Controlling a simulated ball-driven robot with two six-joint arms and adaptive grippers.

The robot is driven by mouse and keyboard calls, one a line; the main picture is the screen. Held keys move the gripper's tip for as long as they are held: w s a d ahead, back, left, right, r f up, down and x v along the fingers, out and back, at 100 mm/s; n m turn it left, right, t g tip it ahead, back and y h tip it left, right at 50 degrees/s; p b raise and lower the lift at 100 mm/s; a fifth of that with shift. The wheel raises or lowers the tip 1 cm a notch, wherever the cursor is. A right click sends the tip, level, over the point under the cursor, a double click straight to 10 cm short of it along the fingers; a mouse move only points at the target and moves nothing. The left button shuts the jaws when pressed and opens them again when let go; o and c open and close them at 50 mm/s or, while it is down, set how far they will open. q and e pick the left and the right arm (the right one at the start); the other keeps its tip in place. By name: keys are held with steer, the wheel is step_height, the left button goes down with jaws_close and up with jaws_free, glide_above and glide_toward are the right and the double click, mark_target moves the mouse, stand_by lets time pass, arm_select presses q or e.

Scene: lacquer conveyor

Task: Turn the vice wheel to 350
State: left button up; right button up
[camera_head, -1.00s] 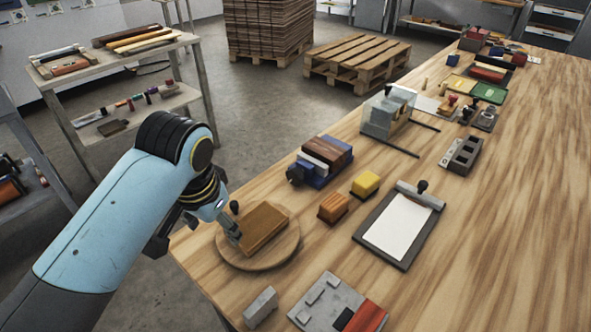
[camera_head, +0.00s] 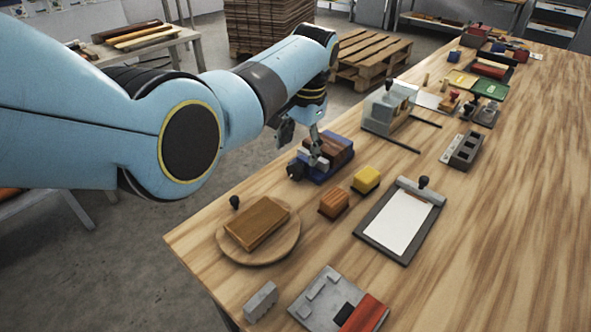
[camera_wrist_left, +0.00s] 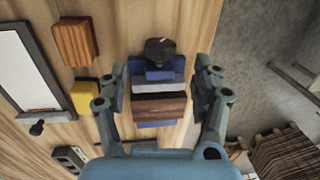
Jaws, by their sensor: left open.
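The blue vice (camera_head: 344,146) stands near the left edge of the wooden table, with a brown wooden block (camera_head: 320,147) between its jaws. Its black wheel (camera_head: 295,172) faces the near left end; the wheel also shows at the top middle of the left wrist view (camera_wrist_left: 160,50). Any number or mark on the wheel is too small to read. My left gripper (camera_head: 301,145) is over the vice. In the left wrist view my left gripper (camera_wrist_left: 163,92) is open, its fingers on either side of the vice, with nothing held. My right gripper is not in view.
A round board (camera_head: 285,250) with a brown block lies nearer. An orange block (camera_head: 334,203), a yellow block (camera_head: 366,180) and a clipboard (camera_head: 373,241) lie right of the vice. A clear-sided box (camera_head: 388,110) stands beyond it. The table's right side is clear.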

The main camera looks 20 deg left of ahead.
mark_target(296, 166)
arm_select(q)
steer(key=f, duration=0.2)
steer(key=f+b, duration=0.1)
steer(key=f, duration=0.2)
steer(key=a+f+b, duration=0.1)
steer(key=f, duration=0.1)
steer(key=shift+w+f, duration=0.15)
